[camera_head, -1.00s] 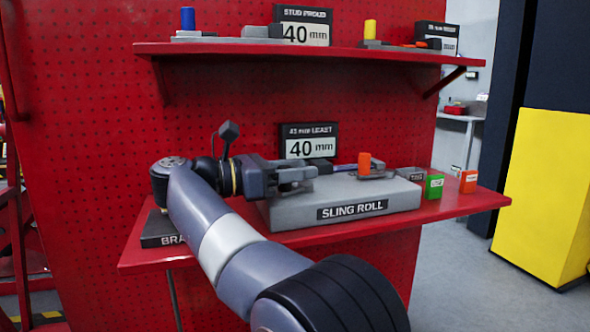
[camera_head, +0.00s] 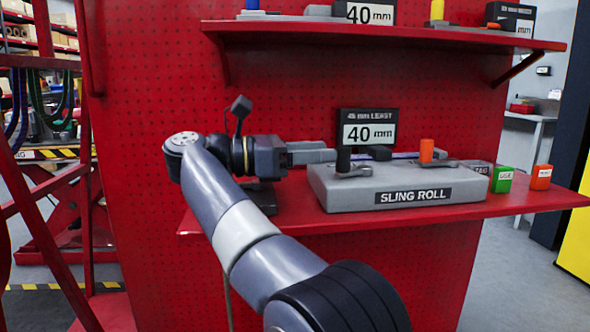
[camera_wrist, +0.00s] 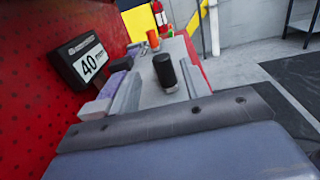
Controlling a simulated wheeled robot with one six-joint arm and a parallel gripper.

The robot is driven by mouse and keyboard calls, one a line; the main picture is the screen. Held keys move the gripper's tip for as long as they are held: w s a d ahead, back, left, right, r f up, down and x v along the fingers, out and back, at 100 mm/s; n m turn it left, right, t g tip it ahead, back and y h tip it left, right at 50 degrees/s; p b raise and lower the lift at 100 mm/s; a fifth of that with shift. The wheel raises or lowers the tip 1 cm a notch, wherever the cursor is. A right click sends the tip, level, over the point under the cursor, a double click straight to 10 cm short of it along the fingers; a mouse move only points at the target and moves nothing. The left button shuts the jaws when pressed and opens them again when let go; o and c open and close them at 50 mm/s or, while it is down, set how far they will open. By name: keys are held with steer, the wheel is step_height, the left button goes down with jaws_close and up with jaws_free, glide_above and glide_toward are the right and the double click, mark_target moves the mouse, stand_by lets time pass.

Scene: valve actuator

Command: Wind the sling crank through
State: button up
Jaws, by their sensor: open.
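The grey SLING ROLL block (camera_head: 330,200) sits on the lower red shelf. At its left end stands an upright black knob (camera_head: 343,158) on a short grey crank arm (camera_head: 356,171). An orange knob (camera_head: 427,150) stands on another grey lever at the right. In the wrist view the black knob (camera_wrist: 165,72) stands ahead, beyond my gripper's dark body; the crank arm is mostly hidden there.
A 40 mm sign (camera_head: 368,130) stands behind the block. A green box (camera_head: 502,179) and an orange box (camera_head: 541,177) stand to its right. The red upper shelf (camera_head: 390,38) overhangs, and the red pegboard (camera_head: 150,100) is close behind my arm.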

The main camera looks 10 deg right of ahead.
steer(key=shift+s+a+f+b, duration=0.15)
steer(key=shift+a+f+b, duration=0.25)
steer(key=shift+b, duration=0.55)
steer(key=shift+a+r+b, duration=0.2)
steer(key=shift+a+b, duration=0.25)
steer(key=shift+a, duration=0.15)
steer(key=shift+a+r+b, duration=0.1)
steer(key=shift+a+b, duration=0.6)
steer(key=shift+b, duration=0.05)
steer(key=shift+s, duration=0.1)
steer(key=shift+r, duration=0.15)
